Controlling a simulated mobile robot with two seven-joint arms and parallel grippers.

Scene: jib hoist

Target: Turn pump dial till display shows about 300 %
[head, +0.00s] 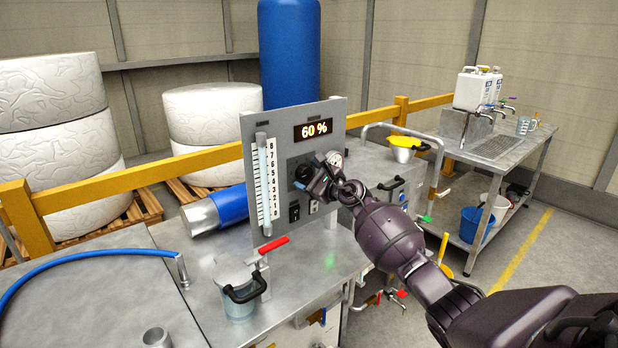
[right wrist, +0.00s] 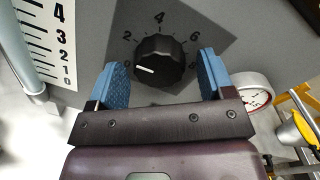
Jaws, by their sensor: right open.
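The pump dial (right wrist: 158,60) is a black ribbed knob with a white pointer line, on a grey panel (head: 247,140) with a printed scale around it. The pointer aims low left, near the bottom of the scale. In the head view the dial (head: 299,168) is partly covered by my right gripper. The display (head: 313,130) above it reads 60 %. My right gripper (right wrist: 158,82) is open, with one blue finger pad on each side of the dial. I see a gap between each pad and the knob. My left gripper is not in view.
A sight tube with a numbered scale (head: 267,185) is on the panel's left. A gauge (right wrist: 250,92) sits close to the right of the gripper.

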